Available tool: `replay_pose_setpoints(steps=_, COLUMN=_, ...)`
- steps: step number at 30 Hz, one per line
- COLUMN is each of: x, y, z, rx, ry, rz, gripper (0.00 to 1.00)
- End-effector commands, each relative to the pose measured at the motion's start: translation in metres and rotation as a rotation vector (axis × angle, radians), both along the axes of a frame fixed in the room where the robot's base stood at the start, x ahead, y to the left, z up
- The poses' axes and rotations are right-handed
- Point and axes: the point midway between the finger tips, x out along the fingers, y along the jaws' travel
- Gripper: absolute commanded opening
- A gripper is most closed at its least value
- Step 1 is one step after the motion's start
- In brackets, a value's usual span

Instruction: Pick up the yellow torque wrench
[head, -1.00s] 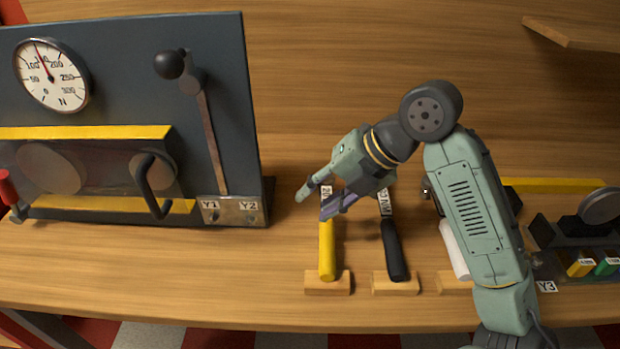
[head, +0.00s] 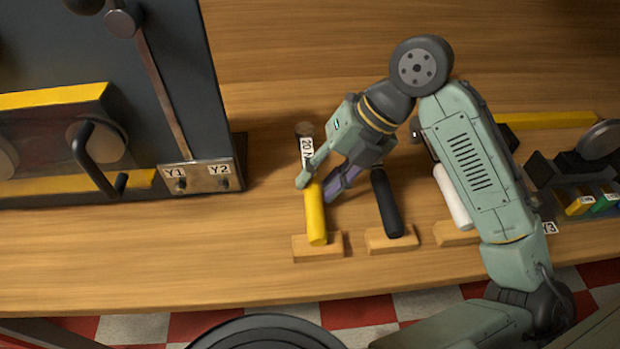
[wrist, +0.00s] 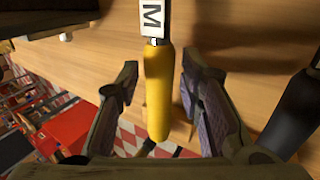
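The yellow torque wrench (head: 315,212) rests with its handle on a small wooden block (head: 330,246) on the workbench. Its white label (head: 307,150) and round head point away towards the back. My gripper (head: 318,190) is at the upper part of the yellow handle, with one finger on each side. In the wrist view the yellow handle (wrist: 158,95) lies between the two spread fingers, with gaps showing on both sides. My gripper is open and holds nothing.
A black-handled wrench (head: 386,203) lies close to the right on its own block, and a white-handled one (head: 453,197) lies beyond it, partly behind my arm. A dark panel with a lever (head: 150,75) stands at the left. Bench in front is clear.

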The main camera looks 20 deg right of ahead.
Motion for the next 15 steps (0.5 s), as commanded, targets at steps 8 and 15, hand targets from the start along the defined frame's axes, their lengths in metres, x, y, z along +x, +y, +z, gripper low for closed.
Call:
replay_pose_setpoints(steps=8, x=0.003, y=0.015, z=-0.025, rx=0.002, ry=0.000, rz=-0.002, gripper=0.34)
replay_pose_setpoints(steps=15, x=0.003, y=0.015, z=-0.024, rx=0.002, ry=0.000, rz=-0.002, gripper=0.32)
